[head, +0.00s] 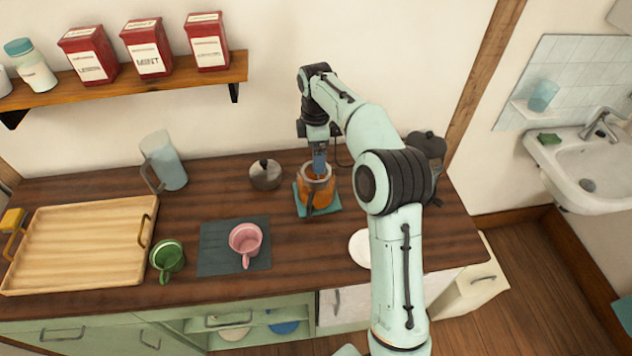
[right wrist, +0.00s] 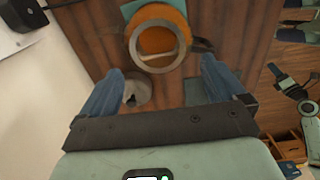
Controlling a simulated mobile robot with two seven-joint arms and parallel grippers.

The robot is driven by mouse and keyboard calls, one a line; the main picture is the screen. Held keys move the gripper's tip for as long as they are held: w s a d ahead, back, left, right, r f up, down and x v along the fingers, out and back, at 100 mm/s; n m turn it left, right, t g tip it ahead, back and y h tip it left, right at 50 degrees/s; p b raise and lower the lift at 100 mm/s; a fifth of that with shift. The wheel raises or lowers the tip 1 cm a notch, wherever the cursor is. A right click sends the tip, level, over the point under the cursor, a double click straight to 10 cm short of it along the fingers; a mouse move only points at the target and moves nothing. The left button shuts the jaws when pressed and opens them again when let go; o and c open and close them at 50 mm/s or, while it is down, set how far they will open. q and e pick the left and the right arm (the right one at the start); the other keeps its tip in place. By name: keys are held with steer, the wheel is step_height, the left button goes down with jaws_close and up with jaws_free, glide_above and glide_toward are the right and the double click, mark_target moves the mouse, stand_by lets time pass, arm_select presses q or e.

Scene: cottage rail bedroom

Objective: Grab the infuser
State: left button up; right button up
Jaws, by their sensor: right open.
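A glass pot (head: 322,197) of amber liquid stands on a teal mat (head: 301,208) at the back of the counter. The right wrist view looks down into the pot (right wrist: 134,42), showing its round rim. A thin pale bar (right wrist: 158,57) lies across inside, perhaps part of the infuser; the rest of the infuser cannot be made out. My right gripper (head: 319,165) points down just above the pot's mouth. Its blue fingers are spread wide and empty in the right wrist view (right wrist: 163,76), with the pot beyond their tips. My left gripper is not seen.
A grey lid with a dark knob (head: 265,175) lies left of the pot. A pink mug (head: 245,240) on a dark mat, a green mug (head: 168,258), a pitcher (head: 168,165) and a wooden tray (head: 75,245) stand further left. A white dish (head: 359,247) is partly behind my arm.

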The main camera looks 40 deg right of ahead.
steer(key=shift+s+f, duration=0.1)
steer(key=shift+f, duration=0.3)
step_height(320, 180, down, 4)
steer(key=shift+d+f+b, duration=0.15)
steer(key=shift+f+b, duration=0.05)
steer(key=shift+b, duration=0.15)
steer(key=shift+w, duration=0.2)
steer(key=c, duration=1.4)
